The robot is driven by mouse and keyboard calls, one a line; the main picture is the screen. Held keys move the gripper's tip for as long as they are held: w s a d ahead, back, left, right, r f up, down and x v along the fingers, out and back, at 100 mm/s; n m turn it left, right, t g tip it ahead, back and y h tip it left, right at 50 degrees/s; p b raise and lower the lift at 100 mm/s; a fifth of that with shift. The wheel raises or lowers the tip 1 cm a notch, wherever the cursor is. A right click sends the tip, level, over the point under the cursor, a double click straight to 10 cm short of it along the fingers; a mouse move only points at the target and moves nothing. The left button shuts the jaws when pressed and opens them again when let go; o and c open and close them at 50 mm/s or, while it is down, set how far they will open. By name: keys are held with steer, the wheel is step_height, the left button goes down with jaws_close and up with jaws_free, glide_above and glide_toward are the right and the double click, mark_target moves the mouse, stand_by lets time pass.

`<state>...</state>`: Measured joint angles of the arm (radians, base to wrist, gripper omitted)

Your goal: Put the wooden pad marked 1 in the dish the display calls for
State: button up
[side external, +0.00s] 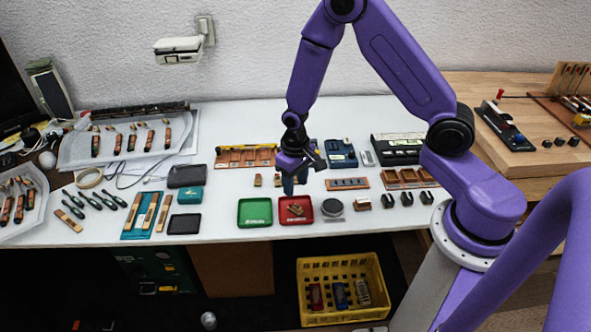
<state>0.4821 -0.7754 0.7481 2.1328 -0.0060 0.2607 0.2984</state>
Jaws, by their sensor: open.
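My gripper (301,172) is open above the table, behind the red dish, and I see nothing held in it. Small wooden pieces, one (257,180) and another (277,180), stand to the left of the gripper. A green dish (244,222) looks empty. A red dish (286,220) beside it on the right has wood-coloured pieces (295,210) in it. The number marks on the wooden pieces are too small to read, so I cannot tell which is pad 1. I cannot make out a readable display or its text.
A blue device (342,150) and a black device (397,150) stand behind and right. A round grey-topped item (333,206) sits right of the red dish. Dark trays (187,176) and green-handled tools (90,199) lie left. A yellow crate (341,318) is below the table front.

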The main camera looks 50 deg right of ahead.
steer(key=s+a+r+n, duration=0.3)
steer(key=s+r, duration=0.2)
steer(key=r, duration=0.2)
steer(key=s+a+r+n, duration=0.2)
steer(key=s+r+n, duration=0.1)
steer(key=s+r, duration=0.35)
steer(key=s+d+r+n, duration=0.1)
steer(key=s+r+n, duration=0.2)
steer(key=s, duration=0.4)
steer(key=s+d+r+n, duration=0.1)
steer(key=s+r+n, duration=0.2)
steer(key=s, duration=0.4)
steer(key=shift+d+r+n, duration=0.25)
steer(key=shift+r+n, duration=0.05)
steer(key=shift+r, duration=0.3)
steer(key=shift+o, duration=0.4)
